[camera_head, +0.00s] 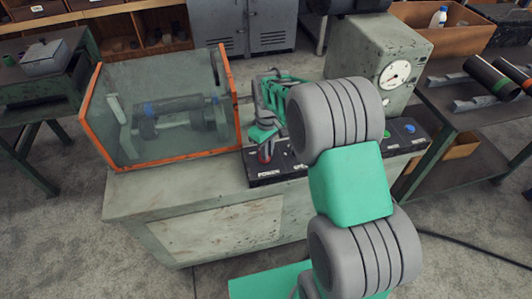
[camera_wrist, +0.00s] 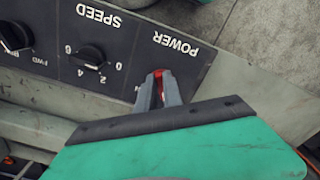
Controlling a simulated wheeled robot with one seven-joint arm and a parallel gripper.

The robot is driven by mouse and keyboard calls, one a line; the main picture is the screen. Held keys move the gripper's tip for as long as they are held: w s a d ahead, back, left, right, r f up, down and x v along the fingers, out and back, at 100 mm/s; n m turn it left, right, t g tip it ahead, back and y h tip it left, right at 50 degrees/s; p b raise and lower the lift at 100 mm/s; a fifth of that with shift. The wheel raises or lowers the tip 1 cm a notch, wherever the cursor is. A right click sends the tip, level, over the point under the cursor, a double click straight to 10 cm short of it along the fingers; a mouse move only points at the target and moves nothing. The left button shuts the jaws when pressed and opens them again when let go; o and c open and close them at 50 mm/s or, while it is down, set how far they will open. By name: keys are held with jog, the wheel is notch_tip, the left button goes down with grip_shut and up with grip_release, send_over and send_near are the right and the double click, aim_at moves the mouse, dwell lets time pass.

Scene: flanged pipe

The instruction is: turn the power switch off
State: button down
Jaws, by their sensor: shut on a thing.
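The red power switch (camera_wrist: 158,73) sits on the black control panel (camera_wrist: 113,37) beside the printed word POWER. In the wrist view only a little of its red shows between my fingers. My gripper (camera_wrist: 157,90) is shut on it, with the fingertips down at the panel. In the head view the red switch (camera_head: 265,155) shows at the panel's left end, with my gripper (camera_head: 263,143) at it. The fingers hide most of the switch, so its position cannot be told.
The speed knob (camera_wrist: 90,56) and another black knob (camera_wrist: 15,37) lie along the panel. A clear guard with an orange frame (camera_head: 232,100) stands left of my gripper. A grey box with a gauge (camera_head: 397,73) stands behind my arm.

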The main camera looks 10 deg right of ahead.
jog(key=shift+w+d+n, duration=0.1)
jog(key=shift+n, duration=1.1)
jog(key=shift+r, duration=0.1)
jog(key=c, duration=1.5)
grip_release()
notch_tip(320, 180, up, 8)
jog(key=shift+f+b, duration=0.15)
jog(key=shift+b, duration=0.5)
